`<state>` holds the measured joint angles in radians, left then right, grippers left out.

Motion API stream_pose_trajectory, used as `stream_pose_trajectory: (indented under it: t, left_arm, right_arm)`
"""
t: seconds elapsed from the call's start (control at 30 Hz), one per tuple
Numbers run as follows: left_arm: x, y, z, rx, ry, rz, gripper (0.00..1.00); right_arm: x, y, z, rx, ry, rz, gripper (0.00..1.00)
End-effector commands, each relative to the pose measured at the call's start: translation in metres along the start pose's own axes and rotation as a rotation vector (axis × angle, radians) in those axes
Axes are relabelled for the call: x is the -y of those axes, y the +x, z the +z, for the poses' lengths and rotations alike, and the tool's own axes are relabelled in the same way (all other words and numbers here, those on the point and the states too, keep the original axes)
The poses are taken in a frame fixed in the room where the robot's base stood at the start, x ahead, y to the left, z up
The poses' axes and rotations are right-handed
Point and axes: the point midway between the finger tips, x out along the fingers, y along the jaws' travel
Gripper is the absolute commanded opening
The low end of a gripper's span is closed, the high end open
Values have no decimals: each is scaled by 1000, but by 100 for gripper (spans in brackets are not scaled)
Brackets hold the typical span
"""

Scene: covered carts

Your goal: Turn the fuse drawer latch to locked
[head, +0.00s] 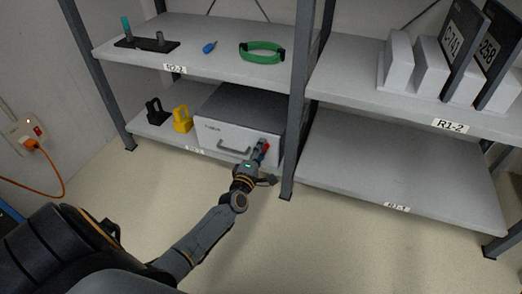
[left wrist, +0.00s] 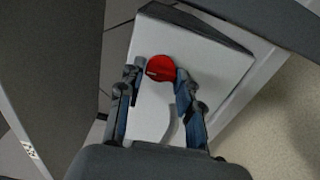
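The fuse drawer unit (head: 225,131) is a grey box with a white front and a bar handle (head: 233,149), on the lower left shelf. Its red round latch knob (head: 266,147) is on the right of the front, partly hidden by my left gripper (head: 258,153). In the left wrist view the red knob (left wrist: 160,68) shows at the fingertips of my left gripper (left wrist: 159,78), with one finger on each side. The fingers are apart, with small gaps visible beside the knob. I cannot tell the latch position. My right gripper is not in view.
A black padlock-shaped item (head: 156,111) and a yellow one (head: 182,119) stand left of the drawer unit. A shelf post (head: 293,120) rises close to its right. A green strap (head: 262,52) lies on the shelf above. The lower right shelf (head: 395,160) is empty.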

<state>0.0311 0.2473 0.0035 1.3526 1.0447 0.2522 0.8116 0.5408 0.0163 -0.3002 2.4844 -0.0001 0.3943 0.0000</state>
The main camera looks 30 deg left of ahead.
Motion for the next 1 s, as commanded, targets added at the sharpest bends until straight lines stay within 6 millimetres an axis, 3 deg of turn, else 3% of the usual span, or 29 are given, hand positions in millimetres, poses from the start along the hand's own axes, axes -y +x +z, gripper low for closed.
stream_pose_trajectory:
  t: [0.07, 0.47, 1.0]
  left_arm:
    - [0, 0, 0, 0, 1, -1, 55]
    - [1, -6, 1, 1, 2, -1, 55]
    - [1, -104, 0, -1, 2, -2, 55]
  right_arm:
    - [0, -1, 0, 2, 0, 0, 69]
    - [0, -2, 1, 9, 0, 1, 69]
    - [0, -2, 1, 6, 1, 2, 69]
